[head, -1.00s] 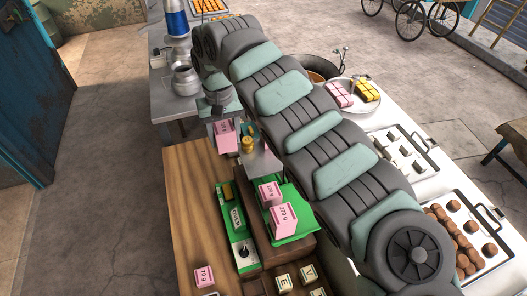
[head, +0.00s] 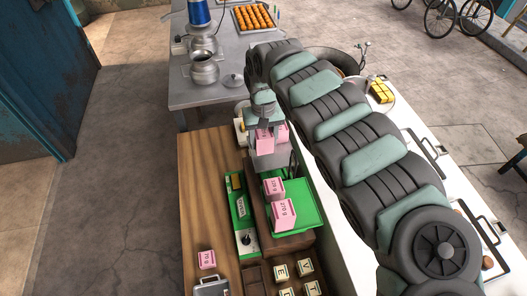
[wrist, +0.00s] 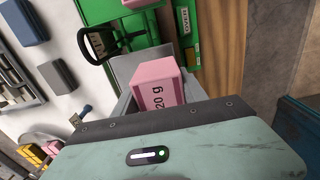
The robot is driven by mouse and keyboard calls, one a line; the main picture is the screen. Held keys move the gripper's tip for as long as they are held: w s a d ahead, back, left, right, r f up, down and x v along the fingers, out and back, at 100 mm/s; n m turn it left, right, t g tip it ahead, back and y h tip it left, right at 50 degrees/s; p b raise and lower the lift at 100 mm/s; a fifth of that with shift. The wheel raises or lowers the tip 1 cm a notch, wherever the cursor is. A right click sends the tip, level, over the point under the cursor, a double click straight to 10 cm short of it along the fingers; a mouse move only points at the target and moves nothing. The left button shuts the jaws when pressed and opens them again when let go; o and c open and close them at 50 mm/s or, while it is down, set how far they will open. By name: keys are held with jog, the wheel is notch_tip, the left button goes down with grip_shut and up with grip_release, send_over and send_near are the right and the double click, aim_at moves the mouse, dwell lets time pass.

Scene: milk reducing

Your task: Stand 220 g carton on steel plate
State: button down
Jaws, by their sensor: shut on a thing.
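My gripper (head: 265,118) points down over the far end of the scale and is shut on a pink carton (head: 265,141). In the wrist view the carton (wrist: 163,84) shows a label partly reading "20 g"; its lower part is hidden by my gripper. The grey steel plate (head: 268,160) is below the carton in the head view, and it also shows behind the carton in the wrist view (wrist: 128,66). I cannot tell whether the carton touches the plate.
A green pan (head: 306,204) holds a carton marked 270 g (head: 284,214) and a smaller pink carton (head: 274,188). A small carton marked 70 g (head: 206,260) sits on the wooden table (head: 205,190). A green panel (head: 241,222) lies left of the scale. Metal pots (head: 204,70) stand behind.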

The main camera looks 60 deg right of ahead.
aim_at(264, 133)
jog(key=shift+f+p, duration=0.6)
jog(key=shift+f, duration=3.1)
jog(key=shift+f, duration=0.1)
jog(key=c, duration=0.6)
grip_release()
notch_tip(264, 133, up, 12)
jog(key=b, duration=0.3)
